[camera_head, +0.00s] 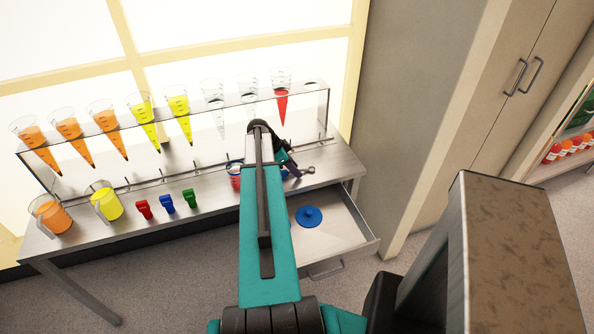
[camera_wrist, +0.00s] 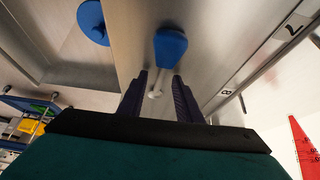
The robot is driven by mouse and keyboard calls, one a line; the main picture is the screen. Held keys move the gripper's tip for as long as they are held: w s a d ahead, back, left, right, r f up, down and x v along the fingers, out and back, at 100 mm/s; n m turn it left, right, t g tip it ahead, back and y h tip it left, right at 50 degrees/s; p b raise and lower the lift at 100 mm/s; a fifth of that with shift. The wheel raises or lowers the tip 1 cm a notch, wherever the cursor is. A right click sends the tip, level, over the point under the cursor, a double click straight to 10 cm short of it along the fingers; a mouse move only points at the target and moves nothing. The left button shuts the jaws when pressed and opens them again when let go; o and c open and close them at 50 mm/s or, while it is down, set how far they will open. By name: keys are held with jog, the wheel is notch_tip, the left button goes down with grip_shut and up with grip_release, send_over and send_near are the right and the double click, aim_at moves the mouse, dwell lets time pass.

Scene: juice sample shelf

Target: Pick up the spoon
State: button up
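The spoon (camera_wrist: 171,46) shows in the wrist view as a blue rounded end with a pale, thin stem running down toward my fingers, on the metal table top. My gripper (camera_wrist: 159,78) is open, with one dark finger on each side of the stem. A gap shows on both sides, and I cannot tell how high the fingertips are above the table. In the head view my gripper (camera_head: 292,168) is low over the table's right end, beside a small grey rounded piece. My arm hides most of the spoon there.
An open drawer (camera_head: 345,228) holding a blue disc (camera_head: 309,216) lies below the table's right end. Orange (camera_head: 52,216) and yellow (camera_head: 108,203) jugs and red, blue and green clips stand left.

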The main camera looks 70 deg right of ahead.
jog(key=shift+c, duration=0.2)
grip_shut()
jog(key=shift+r, duration=0.1)
dwell(0.4)
jog(key=shift+r+b, duration=0.55)
jog(key=shift+r, duration=0.45)
jog(key=shift+a+r+b, duration=0.35)
jog(key=shift+a+r, duration=0.15)
jog(key=shift+r, duration=0.1)
jog(key=w+a+r+b, duration=0.1)
jog(key=w+a+b, duration=0.1)
jog(key=a, duration=1.3)
jog(key=shift+w+r+b, duration=0.2)
jog(key=shift+r+b, duration=0.1)
jog(key=shift+b, duration=0.5)
